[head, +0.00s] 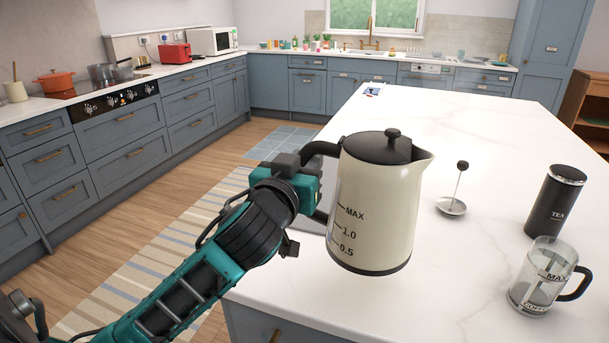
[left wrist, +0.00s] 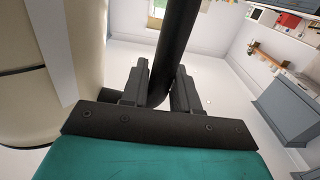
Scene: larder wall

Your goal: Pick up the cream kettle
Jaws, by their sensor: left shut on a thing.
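The cream kettle (head: 375,205) has a black lid, a black handle and level marks on its side. It is upright at the near left part of the white island counter. In the head view I cannot tell for sure whether its base touches the counter. My left gripper (head: 316,178) is at the kettle's left side, shut on its black handle. In the left wrist view, the two fingers of the left gripper (left wrist: 160,92) stand on either side of the handle (left wrist: 175,45). The kettle's cream body (left wrist: 85,60) fills the left of that view. My right gripper is not in view.
On the white island counter (head: 470,130), a glass coffee press jug (head: 535,285), a black tea canister (head: 555,205) and a plunger with a metal disc (head: 452,206) stand right of the kettle. The counter behind the kettle is mostly clear. Its left edge runs below my left arm.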

